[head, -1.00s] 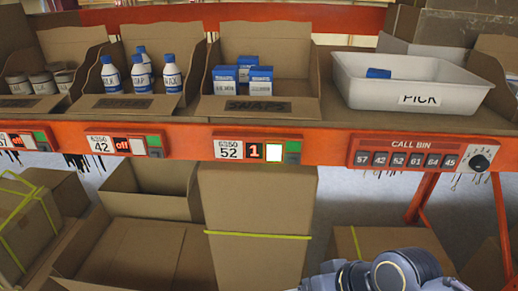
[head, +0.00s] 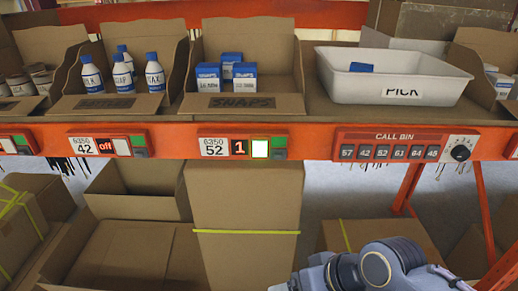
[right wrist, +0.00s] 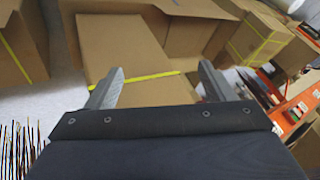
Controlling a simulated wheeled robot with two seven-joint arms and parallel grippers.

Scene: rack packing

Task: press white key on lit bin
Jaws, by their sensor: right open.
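The lit bin label (head: 242,146) on the orange rail reads 52 and shows a red 1. Its white key (head: 260,147) glows bright, with a green key (head: 279,142) to its right. Above it stands the cardboard SNAPS bin (head: 237,104) with blue-and-white boxes (head: 231,75). My right arm shows at the bottom right in the head view, well below the rail; its fingers are not visible there. In the right wrist view my right gripper (right wrist: 160,80) is open and empty, facing cardboard boxes. My left gripper is not in view.
A white PICK tote (head: 395,90) holding a blue box stands at the shelf's right. A CALL BIN panel (head: 404,146) with a knob is on the rail below it. The label of bin 42 (head: 107,146) reads off. Cardboard boxes (head: 243,205) fill the space below the rail.

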